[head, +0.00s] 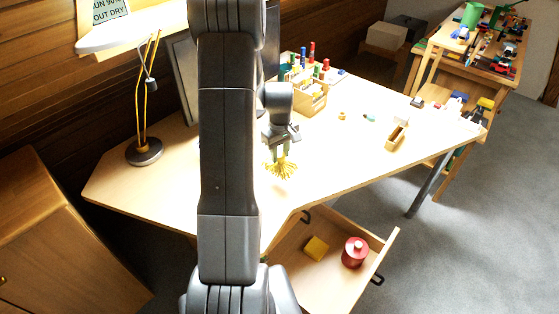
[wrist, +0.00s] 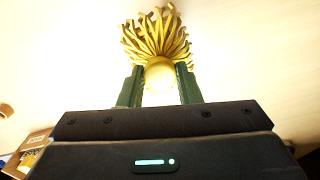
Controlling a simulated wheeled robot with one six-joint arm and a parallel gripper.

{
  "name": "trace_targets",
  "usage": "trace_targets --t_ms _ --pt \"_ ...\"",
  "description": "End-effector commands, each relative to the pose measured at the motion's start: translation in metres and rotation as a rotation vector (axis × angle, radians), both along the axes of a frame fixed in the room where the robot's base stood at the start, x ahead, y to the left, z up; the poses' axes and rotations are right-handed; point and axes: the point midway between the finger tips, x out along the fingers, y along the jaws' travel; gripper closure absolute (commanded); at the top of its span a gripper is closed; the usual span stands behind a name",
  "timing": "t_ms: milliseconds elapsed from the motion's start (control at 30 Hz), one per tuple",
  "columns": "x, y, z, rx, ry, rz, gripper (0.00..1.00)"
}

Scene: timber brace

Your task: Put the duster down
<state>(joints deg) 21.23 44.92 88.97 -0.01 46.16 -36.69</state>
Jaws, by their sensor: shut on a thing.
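The duster (head: 281,170) has a mop of yellow strands and hangs below my gripper (head: 280,147) over the desk top (head: 345,160). In the wrist view the duster (wrist: 158,40) sits with its pale round base between the two dark green fingers of my gripper (wrist: 160,85). The fingers are shut on it. In the head view the strand tips are at or just above the desk surface; I cannot tell if they touch. Part of the desk is hidden behind my arm.
A wooden organiser (head: 310,97) with coloured items stands behind my gripper. A small wooden box (head: 396,138) lies to the right. A lamp (head: 145,150) stands at the left. Below the front edge, an open drawer (head: 330,290) holds a yellow block (head: 316,248) and a red pot (head: 354,253).

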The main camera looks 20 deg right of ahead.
Motion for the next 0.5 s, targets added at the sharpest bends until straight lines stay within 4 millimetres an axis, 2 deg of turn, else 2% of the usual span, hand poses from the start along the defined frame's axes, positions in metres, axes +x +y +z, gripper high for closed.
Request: trace_targets --t_ms 100,367,500 --pt "-0.001 0.0 -0.017 0.001 0.003 0.0 1.0" --pt "0.0 0.0 -0.036 0.001 0.001 0.0 1.0" --pt "-0.001 0.0 -0.054 0.0 0.002 0.0 1.0"
